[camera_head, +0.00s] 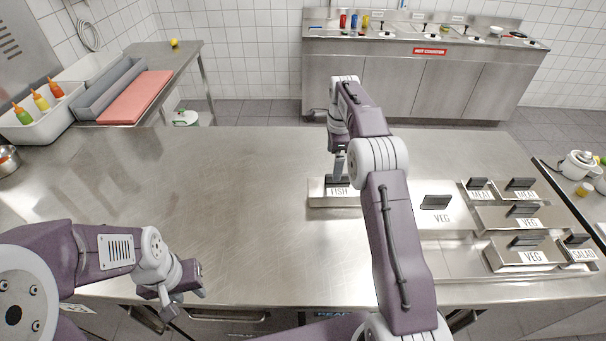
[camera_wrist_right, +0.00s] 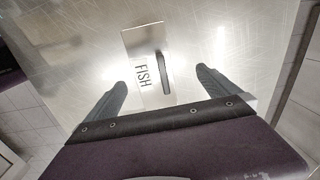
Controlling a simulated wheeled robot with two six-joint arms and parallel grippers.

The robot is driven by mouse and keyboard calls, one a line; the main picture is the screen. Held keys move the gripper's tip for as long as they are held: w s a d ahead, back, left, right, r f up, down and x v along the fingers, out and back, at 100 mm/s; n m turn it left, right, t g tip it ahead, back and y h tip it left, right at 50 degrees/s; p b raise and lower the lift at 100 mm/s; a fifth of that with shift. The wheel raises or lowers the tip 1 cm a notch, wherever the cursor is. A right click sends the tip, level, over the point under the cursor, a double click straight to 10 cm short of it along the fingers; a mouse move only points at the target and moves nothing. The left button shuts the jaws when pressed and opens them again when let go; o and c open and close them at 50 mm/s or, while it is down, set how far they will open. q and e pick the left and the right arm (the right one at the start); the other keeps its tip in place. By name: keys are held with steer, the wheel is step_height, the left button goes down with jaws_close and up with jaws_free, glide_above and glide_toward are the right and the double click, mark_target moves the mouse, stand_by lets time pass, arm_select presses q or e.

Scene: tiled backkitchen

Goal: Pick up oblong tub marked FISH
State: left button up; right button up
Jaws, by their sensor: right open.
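The oblong steel tub marked FISH (camera_head: 318,194) stands on the steel worktop, left of the tubs marked VEG and MEAT. My right arm covers its right part in the head view. In the right wrist view the FISH tub (camera_wrist_right: 135,48) shows its label and a dark handle (camera_wrist_right: 161,72) on its lid. My right gripper (camera_wrist_right: 163,75) is open, with its two fingers apart on either side of the tub's near end. It also shows in the head view (camera_head: 338,178), close over the tub. My left gripper (camera_head: 184,291) is empty over the worktop's front edge; its jaws are unclear.
Several lidded tubs marked VEG (camera_head: 441,217), MEAT and SALAD stand to the right on the worktop. The worktop (camera_head: 220,190) is clear left of the FISH tub. A grey tray with a red board (camera_head: 135,98) and squeeze bottles (camera_head: 40,101) are at the back left.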

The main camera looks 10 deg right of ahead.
mark_target(338, 186)
steer(key=shift+w+d+f+g+p, duration=0.1)
steer(key=shift+f+g+p, duration=0.2)
steer(key=shift+f, duration=0.6)
steer(key=shift+s+d+f+p, duration=0.4)
steer(key=shift+s+d+f, duration=0.15)
steer(key=shift+f, duration=0.25)
steer(key=shift+s+d, duration=0.15)
steer(key=shift+d, duration=0.1)
step_height(338, 186, down, 3)
steer(key=shift+a+f, duration=0.25)
steer(key=shift+f, duration=0.2)
steer(key=f, duration=0.1)
steer(key=f+p, duration=0.1)
steer(key=f, duration=0.1)
steer(key=f+p, duration=0.1)
steer(key=f, duration=0.1)
steer(key=shift+s+d, duration=0.15)
steer(key=shift+d, duration=0.25)
steer(key=shift+f, duration=0.1)
steer(key=c, duration=1.9)
arm_select(q)
step_height(338, 186, up, 5)
steer(key=shift+f, duration=0.2)
arm_select(e)
steer(key=shift+c, duration=0.2)
